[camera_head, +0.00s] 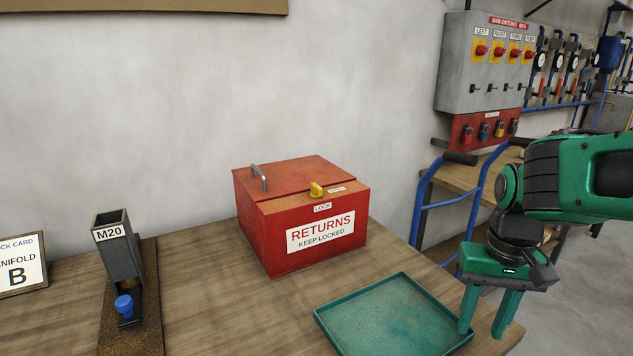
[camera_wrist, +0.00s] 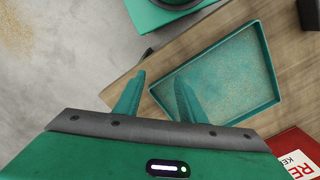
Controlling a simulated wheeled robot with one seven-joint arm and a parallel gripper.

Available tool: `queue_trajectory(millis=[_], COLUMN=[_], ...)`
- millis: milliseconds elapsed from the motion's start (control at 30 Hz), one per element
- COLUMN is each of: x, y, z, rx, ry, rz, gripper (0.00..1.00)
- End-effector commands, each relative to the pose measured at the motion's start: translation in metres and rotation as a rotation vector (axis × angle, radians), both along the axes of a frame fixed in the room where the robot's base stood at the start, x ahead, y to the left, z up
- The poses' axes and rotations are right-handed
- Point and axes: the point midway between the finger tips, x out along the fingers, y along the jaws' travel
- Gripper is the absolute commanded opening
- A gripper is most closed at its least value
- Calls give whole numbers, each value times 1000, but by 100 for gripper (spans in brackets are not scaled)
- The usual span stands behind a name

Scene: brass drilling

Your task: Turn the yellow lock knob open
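The yellow lock knob (camera_head: 317,189) sits on the top front of the red returns box (camera_head: 262,240), beside a small label and above the LOCK label. The box lid is down, with a grey handle (camera_head: 259,176) at its left. My gripper (camera_head: 484,333) points down at the right, over the table's right edge by the green tray, well apart from the knob. Its two fingers are spread with nothing between them. In the wrist view the fingers (camera_wrist: 155,100) show against the tray and table edge. Only a corner of the red box (camera_wrist: 300,155) shows there; the knob is out of that view.
The green tray (camera_head: 350,318) lies empty on the wooden table in front of the box. A grey M20 holder (camera_head: 119,258) with a blue knob stands at the left, near a manifold B card (camera_head: 20,266). A blue-framed cart (camera_head: 425,205) and switch panel (camera_head: 480,70) are behind.

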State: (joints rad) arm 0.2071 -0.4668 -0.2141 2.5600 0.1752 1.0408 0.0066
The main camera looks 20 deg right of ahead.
Motion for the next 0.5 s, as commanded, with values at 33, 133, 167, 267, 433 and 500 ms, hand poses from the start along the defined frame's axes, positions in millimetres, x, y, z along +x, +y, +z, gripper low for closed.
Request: queue_trajectory(millis=[33,133,167,267,433,500], x=[-5,-2,4,34,107,138], y=[0,-3,-4,-1,-2,2], z=[3,14,19,40,89,108], rx=[0,-5,-8,-21,-47,-55], ry=[-6,-13,-12,-7,-4,-5], rz=[0,-18,-28,-77,-205,-262], gripper=[50,55,55,55,55,55])
